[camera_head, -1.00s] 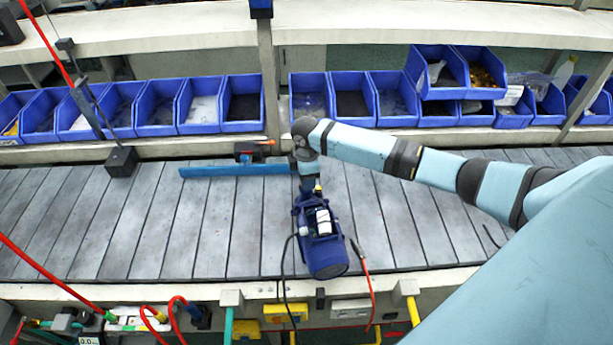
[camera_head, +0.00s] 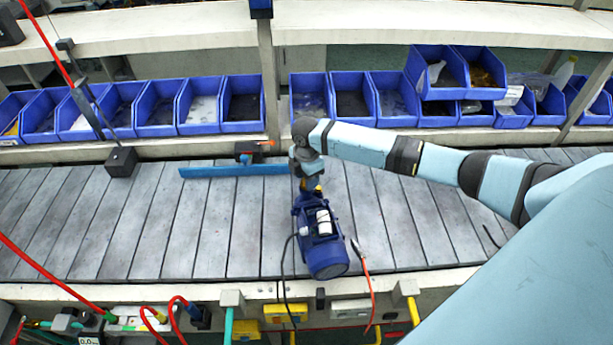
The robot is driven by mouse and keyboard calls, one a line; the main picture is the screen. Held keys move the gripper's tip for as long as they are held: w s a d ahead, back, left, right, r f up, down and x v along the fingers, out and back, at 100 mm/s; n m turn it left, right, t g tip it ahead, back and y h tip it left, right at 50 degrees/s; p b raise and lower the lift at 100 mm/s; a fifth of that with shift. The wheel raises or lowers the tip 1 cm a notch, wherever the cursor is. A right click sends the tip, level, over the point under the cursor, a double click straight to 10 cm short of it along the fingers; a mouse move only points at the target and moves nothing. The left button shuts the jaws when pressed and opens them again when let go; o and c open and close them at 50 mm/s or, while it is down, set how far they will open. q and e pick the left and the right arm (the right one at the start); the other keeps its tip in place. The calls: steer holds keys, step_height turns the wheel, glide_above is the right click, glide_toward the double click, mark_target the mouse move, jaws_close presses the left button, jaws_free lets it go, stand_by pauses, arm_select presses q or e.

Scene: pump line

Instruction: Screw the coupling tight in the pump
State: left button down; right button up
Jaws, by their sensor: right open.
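The blue pump (camera_head: 321,238) lies on the grey slatted conveyor, its round motor end toward me. My right arm comes in from the right, and its gripper (camera_head: 311,185) points down at the far end of the pump. The right gripper is open, but its fingers are small and partly hidden by my wrist. A small yellowish part (camera_head: 314,186) shows at the fingertips, by the pump's far end; I cannot tell whether it is the coupling or whether the fingers touch it. My left gripper is not in view.
A blue bar (camera_head: 232,171) lies behind and left of the pump. Blue bins (camera_head: 157,107) line the shelf behind.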

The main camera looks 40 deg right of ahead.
steer(key=n, duration=0.2)
steer(key=shift+n, duration=0.4)
jaws_close()
steer(key=m, duration=0.3)
steer(key=shift+m, duration=0.3)
steer(key=m, duration=0.3)
stand_by(0.3)
